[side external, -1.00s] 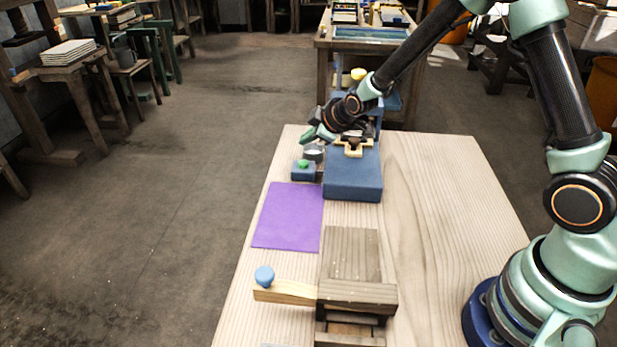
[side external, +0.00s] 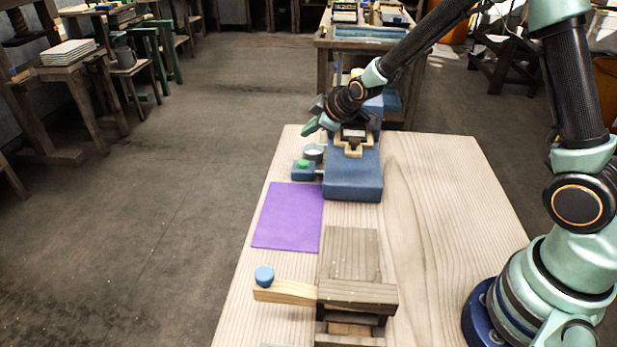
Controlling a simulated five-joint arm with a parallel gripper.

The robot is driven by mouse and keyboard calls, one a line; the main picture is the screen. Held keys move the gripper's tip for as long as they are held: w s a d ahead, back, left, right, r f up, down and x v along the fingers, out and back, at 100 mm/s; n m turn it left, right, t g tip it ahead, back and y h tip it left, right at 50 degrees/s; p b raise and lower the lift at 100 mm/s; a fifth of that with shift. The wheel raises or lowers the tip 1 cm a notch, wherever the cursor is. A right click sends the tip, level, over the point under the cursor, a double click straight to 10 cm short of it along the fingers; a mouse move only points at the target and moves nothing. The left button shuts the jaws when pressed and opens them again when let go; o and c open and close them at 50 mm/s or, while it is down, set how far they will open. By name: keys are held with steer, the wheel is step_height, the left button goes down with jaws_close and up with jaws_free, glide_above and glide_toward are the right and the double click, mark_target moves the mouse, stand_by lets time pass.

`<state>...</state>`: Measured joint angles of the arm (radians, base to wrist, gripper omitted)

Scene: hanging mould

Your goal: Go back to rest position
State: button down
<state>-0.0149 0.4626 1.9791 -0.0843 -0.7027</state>
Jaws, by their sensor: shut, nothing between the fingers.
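My gripper (side external: 312,117) is at the far end of the table, above and just left of the blue stand (side external: 352,180). Its fingers are shut and hold nothing. The blue stand carries a light wooden frame piece (side external: 353,143) with a dark part in it, partly behind my wrist. A small blue box with a green button (side external: 303,164) sits left of the stand, below my gripper. A grey metal cup-like part (side external: 313,152) is just behind the button. My gripper appears apart from all of these.
A purple mat (side external: 288,216) lies on the pale wooden table (side external: 430,200). Nearer stands a wooden block fixture (side external: 356,290) with a lever ending in a blue knob (side external: 264,275). The table's right part is clear. Another bench (side external: 365,40) stands behind.

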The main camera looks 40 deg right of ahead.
steer(key=s+r+m+g, duration=0.1)
steer(key=s+r+m, duration=0.3)
steer(key=s+r, duration=0.6)
steer(key=s+r+m+g, duration=0.2)
steer(key=s+r+m, duration=0.1)
steer(key=s, duration=1.2)
steer(key=shift+s+d+m, duration=0.35)
steer(key=shift+d+m, duration=0.05)
steer(key=shift+m, duration=0.2)
steer(key=shift+r, duration=0.15)
